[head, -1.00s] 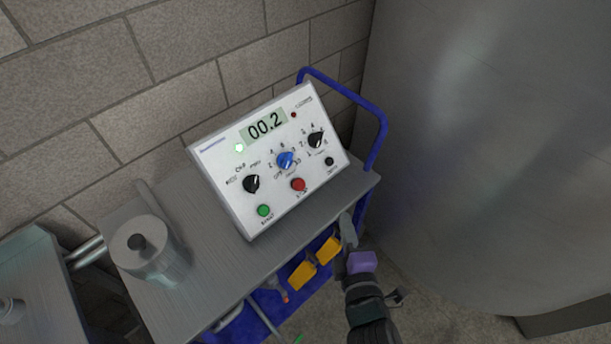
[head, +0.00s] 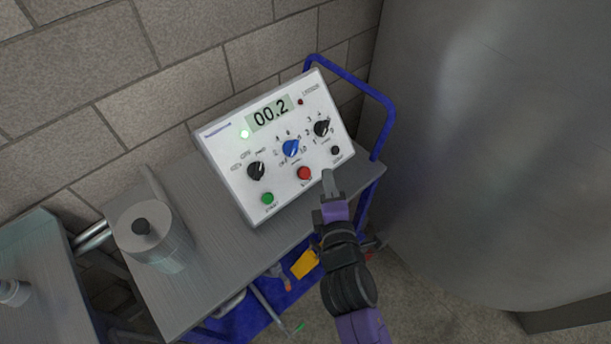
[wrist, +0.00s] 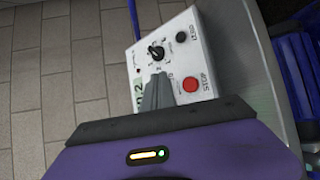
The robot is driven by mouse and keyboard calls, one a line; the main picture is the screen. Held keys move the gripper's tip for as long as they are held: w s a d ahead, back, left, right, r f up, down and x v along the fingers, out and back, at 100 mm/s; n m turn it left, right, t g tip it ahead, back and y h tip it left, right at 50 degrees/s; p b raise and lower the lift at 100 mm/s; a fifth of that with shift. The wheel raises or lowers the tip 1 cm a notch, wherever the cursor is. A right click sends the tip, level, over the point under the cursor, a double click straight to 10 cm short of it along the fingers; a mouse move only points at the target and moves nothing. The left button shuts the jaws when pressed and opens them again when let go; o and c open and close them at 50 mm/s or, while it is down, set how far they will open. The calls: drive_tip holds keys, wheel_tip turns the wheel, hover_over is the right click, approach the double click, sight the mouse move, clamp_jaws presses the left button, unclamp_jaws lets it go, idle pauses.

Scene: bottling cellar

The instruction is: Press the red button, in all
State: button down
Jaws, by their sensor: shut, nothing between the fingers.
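The red button (head: 304,173) sits at the lower middle of the white control box's sloped front (head: 235,184), between a green button (head: 267,199) and a small black button (head: 335,150). The display (head: 270,112) reads 00.2. My gripper (head: 327,174) is shut and empty, its fingertips just right of the red button in the head view. In the wrist view the red button (wrist: 190,85) shows to the right of the closed fingers (wrist: 156,92), with a gap across the picture. Contact with the panel is not seen.
The box stands on a grey cart top (head: 192,270) with a blue handle (head: 389,108). A lidded metal pot (head: 160,240) stands at left. A brick wall lies behind and a large metal tank (head: 490,150) stands at right. Yellow items (head: 305,264) lie on the lower shelf.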

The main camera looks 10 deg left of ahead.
sight(307, 167)
drive_tip(key=w+a+f+b, duration=0.3)
drive_tip(key=a+f+b, duration=0.1)
drive_tip(key=b, duration=0.1)
drive_tip(key=shift+f+b, duration=0.25)
drive_tip(key=shift+b, duration=0.1)
idle(1.9)
drive_tip(key=shift+w+a+f+b, duration=0.2)
drive_tip(key=shift+w+f+b, duration=0.05)
drive_tip(key=shift+f+b, duration=0.05)
drive_tip(key=shift+w+a+f+b, duration=0.2)
drive_tip(key=shift+a+f+b, duration=0.15)
drive_tip(key=shift+b, duration=0.1)
idle(0.8)
drive_tip(key=shift+r, duration=0.1)
drive_tip(key=shift+s+d+r+p, duration=0.45)
drive_tip(key=shift+d+r+p, duration=0.15)
drive_tip(key=shift+p, duration=0.45)
